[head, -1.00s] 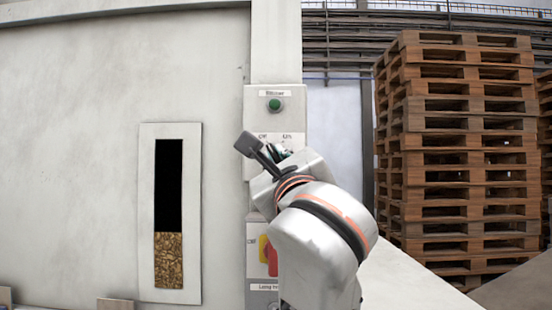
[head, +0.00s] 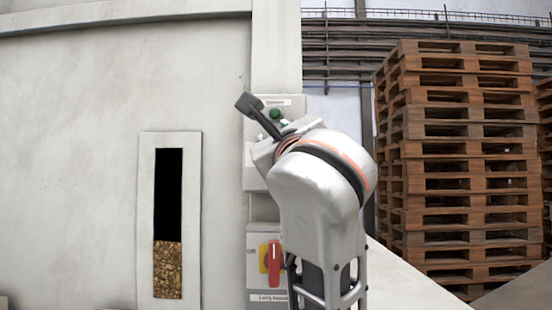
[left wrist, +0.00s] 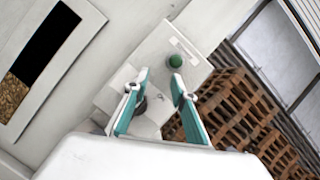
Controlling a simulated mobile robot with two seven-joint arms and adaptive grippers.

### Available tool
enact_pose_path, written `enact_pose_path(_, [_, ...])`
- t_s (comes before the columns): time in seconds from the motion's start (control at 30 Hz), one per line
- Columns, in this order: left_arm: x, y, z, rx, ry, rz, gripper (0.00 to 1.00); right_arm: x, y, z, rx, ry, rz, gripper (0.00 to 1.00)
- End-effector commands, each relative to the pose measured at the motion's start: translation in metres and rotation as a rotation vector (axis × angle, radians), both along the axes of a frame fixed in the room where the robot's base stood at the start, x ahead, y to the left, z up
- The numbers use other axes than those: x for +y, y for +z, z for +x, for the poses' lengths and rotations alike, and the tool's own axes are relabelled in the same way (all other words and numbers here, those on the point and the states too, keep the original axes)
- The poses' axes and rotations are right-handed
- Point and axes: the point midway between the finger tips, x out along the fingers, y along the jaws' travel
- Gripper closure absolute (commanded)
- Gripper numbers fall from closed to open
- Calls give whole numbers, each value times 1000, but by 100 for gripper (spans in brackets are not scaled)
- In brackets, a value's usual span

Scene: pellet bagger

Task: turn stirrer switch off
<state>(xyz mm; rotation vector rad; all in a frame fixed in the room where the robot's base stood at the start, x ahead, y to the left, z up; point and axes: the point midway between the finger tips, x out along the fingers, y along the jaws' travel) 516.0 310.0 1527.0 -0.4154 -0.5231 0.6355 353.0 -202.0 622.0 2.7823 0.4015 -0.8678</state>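The stirrer switch box is a pale panel (head: 254,176) with a green lamp (head: 275,113) under a small label. In the left wrist view the green lamp (left wrist: 175,61) shows beyond the fingertips. A dark round knob (left wrist: 140,104) on the panel shows partly behind the left-hand finger; its setting cannot be read. My left gripper (left wrist: 160,74) has its two teal fingers apart, with nothing seen held between them. Whether a finger touches the knob cannot be told. My right gripper is not in view.
Below is another switch with a red handle (head: 274,262) on a yellow plate, handle upright. A sight window (head: 168,200) partly filled with pellets is in the wall at left. Stacked wooden pallets (head: 460,160) stand at right.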

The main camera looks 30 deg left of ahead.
Motion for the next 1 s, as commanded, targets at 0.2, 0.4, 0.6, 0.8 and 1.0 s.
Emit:
enact_pose_path(0.2, [0, 32, 0, -1, 1, 0, 74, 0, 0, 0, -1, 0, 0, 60])
enact_pose_path(0.4, [0, 42, 0, 0, -1, 1, 74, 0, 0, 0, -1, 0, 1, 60])
enact_pose_path(0.6, [0, 43, 0, 0, 0, 0, 74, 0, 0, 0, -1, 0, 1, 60])
enact_pose_path(0.8, [0, 35, -4, 15, 6, 19, 74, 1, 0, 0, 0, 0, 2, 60])
enact_pose_path(1.0, [-11, -13, -32, 108, 29, 160, 74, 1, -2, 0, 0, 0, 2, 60])
